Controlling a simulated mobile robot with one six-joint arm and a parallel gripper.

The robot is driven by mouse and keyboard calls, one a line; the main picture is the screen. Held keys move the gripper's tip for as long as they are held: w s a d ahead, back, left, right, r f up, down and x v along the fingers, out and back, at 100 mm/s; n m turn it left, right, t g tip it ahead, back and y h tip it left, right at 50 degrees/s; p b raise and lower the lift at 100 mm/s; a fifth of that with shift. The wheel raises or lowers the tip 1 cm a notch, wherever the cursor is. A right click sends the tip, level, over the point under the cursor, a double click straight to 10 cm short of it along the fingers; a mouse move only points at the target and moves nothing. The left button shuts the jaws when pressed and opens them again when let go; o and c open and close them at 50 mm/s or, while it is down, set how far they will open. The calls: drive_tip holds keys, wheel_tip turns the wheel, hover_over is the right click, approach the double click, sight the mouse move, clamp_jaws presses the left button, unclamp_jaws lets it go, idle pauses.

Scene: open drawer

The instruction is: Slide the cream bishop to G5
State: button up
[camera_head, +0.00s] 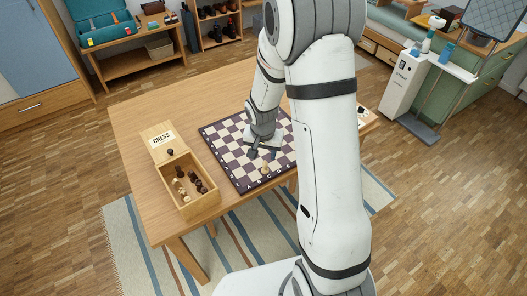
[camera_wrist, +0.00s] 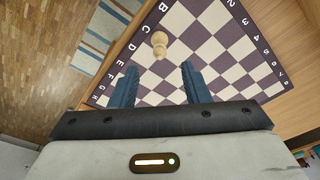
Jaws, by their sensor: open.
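A cream chess piece, the bishop (camera_head: 265,169), stands on the purple and cream chessboard (camera_head: 215,131), near the edge that carries the letters. It also shows in the wrist view (camera_wrist: 160,42), beyond my fingertips and close to the letters C and D. Its exact square is hard to tell. My gripper (camera_head: 262,153) is low over the board, with its fingers pointing down. In the wrist view my gripper (camera_wrist: 159,77) is open, its two blue fingers wide apart with only bare squares between them. The piece is apart from both fingers.
An open wooden box (camera_head: 207,206) labelled CHESS holds several dark and cream pieces left of the board. A dark piece (camera_head: 170,152) is at its label end. The rest of the visible board is bare. The wooden table (camera_head: 133,113) has free room behind the box.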

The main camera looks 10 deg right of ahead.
sight(265, 162)
drive_tip(key=shift+w+d+f, duration=0.1)
drive_tip(key=shift+w+f, duration=0.05)
drive_tip(key=shift+f, duration=1.15)
drive_tip(key=shift+w+d+f, duration=0.1)
drive_tip(key=shift+w+f, duration=0.1)
drive_tip(key=shift+f, duration=1.05)
drive_tip(key=shift+w+d+f, duration=0.1)
drive_tip(key=shift+w+f, duration=0.05)
drive_tip(key=shift+f, duration=1.15)
drive_tip(key=shift+c, duration=0.2)
clamp_jaws()
